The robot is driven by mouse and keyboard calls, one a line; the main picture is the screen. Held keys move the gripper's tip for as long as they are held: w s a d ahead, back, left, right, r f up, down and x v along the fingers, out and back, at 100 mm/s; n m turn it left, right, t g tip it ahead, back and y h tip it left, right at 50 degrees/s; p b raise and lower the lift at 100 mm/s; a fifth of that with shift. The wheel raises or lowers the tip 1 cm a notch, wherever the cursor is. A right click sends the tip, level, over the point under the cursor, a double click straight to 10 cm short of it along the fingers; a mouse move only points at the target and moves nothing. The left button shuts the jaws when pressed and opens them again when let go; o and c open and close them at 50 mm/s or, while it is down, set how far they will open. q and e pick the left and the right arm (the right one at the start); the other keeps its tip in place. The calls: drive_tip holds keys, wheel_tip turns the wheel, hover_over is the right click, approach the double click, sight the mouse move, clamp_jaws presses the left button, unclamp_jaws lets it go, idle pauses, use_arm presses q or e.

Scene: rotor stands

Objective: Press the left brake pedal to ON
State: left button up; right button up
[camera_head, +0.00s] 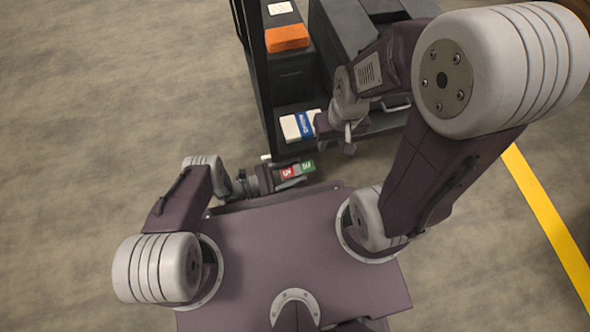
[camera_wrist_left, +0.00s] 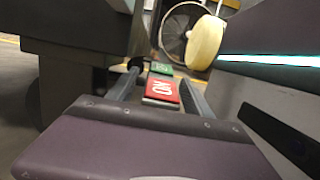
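A red pedal pad (camera_head: 287,172) and a green pad (camera_head: 307,167) show low at the near side of the dark machine in the head view. In the left wrist view the red pad (camera_wrist_left: 161,88) is marked ON, and the green pad (camera_wrist_left: 161,68) lies just beyond it, its lettering too small to read. My left gripper (camera_wrist_left: 160,76) is open, with its two dark fingers on either side of the pads; I cannot tell whether it touches them. In the head view, my left gripper (camera_head: 290,175) is at the pads. My right gripper (camera_head: 348,140) is higher, by the machine, its opening unclear.
The dark machine (camera_head: 290,75) stands ahead, with an orange item (camera_head: 287,38) on top and a blue-and-white box (camera_head: 299,125) low on it. A yellow floor line (camera_head: 545,215) runs at right. The floor at left (camera_head: 110,100) is clear. A wheel (camera_wrist_left: 180,35) shows beyond the pads.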

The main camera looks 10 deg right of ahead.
idle(0.4)
use_arm(q)
drive_tip(key=v, duration=0.5)
drive_tip(key=r+v, duration=0.1)
drive_tip(key=v, duration=0.4)
drive_tip(key=r+v, duration=0.1)
drive_tip(key=v, duration=0.4)
drive_tip(key=shift+a+p, duration=0.4)
drive_tip(key=shift+a, duration=0.75)
